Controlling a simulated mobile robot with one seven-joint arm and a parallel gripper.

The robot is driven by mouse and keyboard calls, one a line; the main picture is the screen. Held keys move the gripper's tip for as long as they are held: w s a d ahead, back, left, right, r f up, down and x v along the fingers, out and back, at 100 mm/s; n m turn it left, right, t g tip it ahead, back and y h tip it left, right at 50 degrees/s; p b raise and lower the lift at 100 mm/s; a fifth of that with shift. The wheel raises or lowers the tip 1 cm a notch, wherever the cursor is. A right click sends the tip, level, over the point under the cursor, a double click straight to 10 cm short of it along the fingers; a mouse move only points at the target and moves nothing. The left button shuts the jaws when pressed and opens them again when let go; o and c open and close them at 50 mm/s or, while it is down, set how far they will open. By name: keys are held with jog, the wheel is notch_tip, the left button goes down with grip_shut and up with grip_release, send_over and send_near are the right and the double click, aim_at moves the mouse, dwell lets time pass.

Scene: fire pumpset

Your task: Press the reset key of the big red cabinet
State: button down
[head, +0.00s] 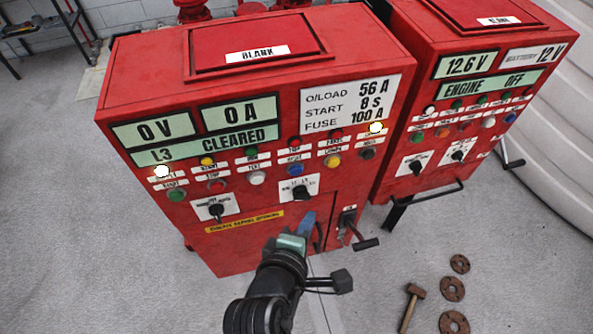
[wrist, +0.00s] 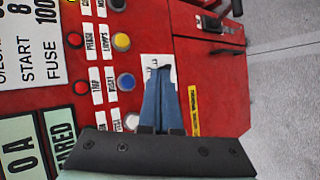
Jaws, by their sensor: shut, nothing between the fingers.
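The big red cabinet (head: 165,75) stands at the left centre, with displays reading 0 V, 0 A and L3 CLEARED. A blue key (head: 295,168) sits in its lower key row, under a small label that seems to read RESET. The blue key also shows in the wrist view (wrist: 126,82), left of my fingers. My gripper (head: 309,214) is shut and empty, in front of the cabinet below the blue key. In the wrist view its blue fingers (wrist: 161,72) overlap the white plate of a rotary switch; contact cannot be told.
A yellow key (head: 333,160) and a white key (head: 257,178) flank the blue one. The rotary switch (head: 300,192) is just below it. A black-handled lever (head: 365,243) sticks out at lower right. A second red cabinet (head: 420,50) stands right; a hammer (head: 411,303) lies on the floor.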

aim_at(296, 171)
jog(key=w+a+b, duration=0.1)
jog(key=w+a, duration=0.1)
jog(key=w, duration=0.5)
jog(key=shift+a, duration=0.2)
jog(key=shift+w, duration=0.15)
dwell(1.7)
jog(key=shift+w+a, duration=0.1)
jog(key=shift+w, duration=0.2)
jog(key=shift+w+a, duration=0.15)
jog(key=shift+w, duration=0.25)
dwell(0.6)
dwell(0.4)
jog(key=shift+s+d+p, duration=0.25)
jog(key=shift+s+p, duration=0.45)
jog(key=shift+s, duration=0.1)
